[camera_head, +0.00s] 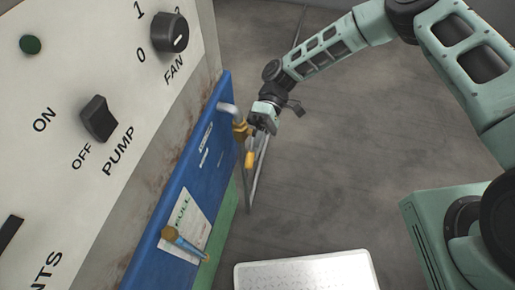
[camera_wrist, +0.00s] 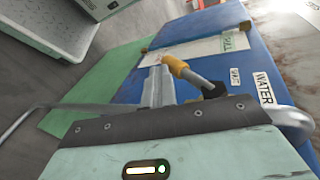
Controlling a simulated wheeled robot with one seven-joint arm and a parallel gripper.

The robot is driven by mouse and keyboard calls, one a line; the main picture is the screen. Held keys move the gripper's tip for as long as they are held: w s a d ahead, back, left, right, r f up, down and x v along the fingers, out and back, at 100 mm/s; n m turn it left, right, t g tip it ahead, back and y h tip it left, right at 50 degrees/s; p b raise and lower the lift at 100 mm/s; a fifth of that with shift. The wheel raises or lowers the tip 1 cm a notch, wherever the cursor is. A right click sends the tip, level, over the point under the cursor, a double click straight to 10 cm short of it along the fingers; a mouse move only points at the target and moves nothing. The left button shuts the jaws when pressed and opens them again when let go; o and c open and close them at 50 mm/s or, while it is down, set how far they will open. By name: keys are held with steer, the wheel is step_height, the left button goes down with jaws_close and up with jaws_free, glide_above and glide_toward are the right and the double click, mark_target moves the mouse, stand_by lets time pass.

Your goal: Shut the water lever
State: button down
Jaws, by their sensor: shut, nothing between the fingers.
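The water lever shows in the head view as a yellow-tipped handle (camera_head: 250,159) below a brass fitting beside the blue panel (camera_head: 212,125). In the wrist view its yellow grip (camera_wrist: 175,66) and grey stem (camera_wrist: 204,83) lie close to the fingers. A WATER label (camera_wrist: 263,88) and a smaller label are on the panel (camera_wrist: 275,65). My gripper (camera_head: 255,132) is shut and empty, right beside the lever; its grey fingers (camera_wrist: 157,88) show in the wrist view. I cannot tell whether they touch the lever.
A bent metal pipe (camera_head: 231,109) stands out from the panel near my gripper. A blue-and-brass rod (camera_head: 185,243) sits lower, by a FULL card (camera_head: 186,215). A white tray (camera_head: 305,272) is in front; grey floor lies to the right.

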mark_target(252, 156)
steer(key=g+b, duration=0.1)
steer(key=s+g+y+b, duration=0.1)
steer(key=g+b, duration=0.1)
steer(key=s+g+y+b, duration=0.1)
steer(key=g, duration=0.1)
steer(key=shift+s+a+r, duration=0.1)
steer(key=shift+a+r, duration=0.25)
steer(key=shift+a, duration=0.05)
steer(key=shift+s+r+b, duration=0.1)
steer(key=shift+r+b, duration=0.1)
steer(key=shift+b, duration=0.1)
steer(key=shift+s+a+r, duration=0.15)
steer(key=shift+s+r, duration=0.2)
steer(key=shift+r, duration=0.05)
steer(key=shift+s+r, duration=0.1)
steer(key=shift+r, duration=0.05)
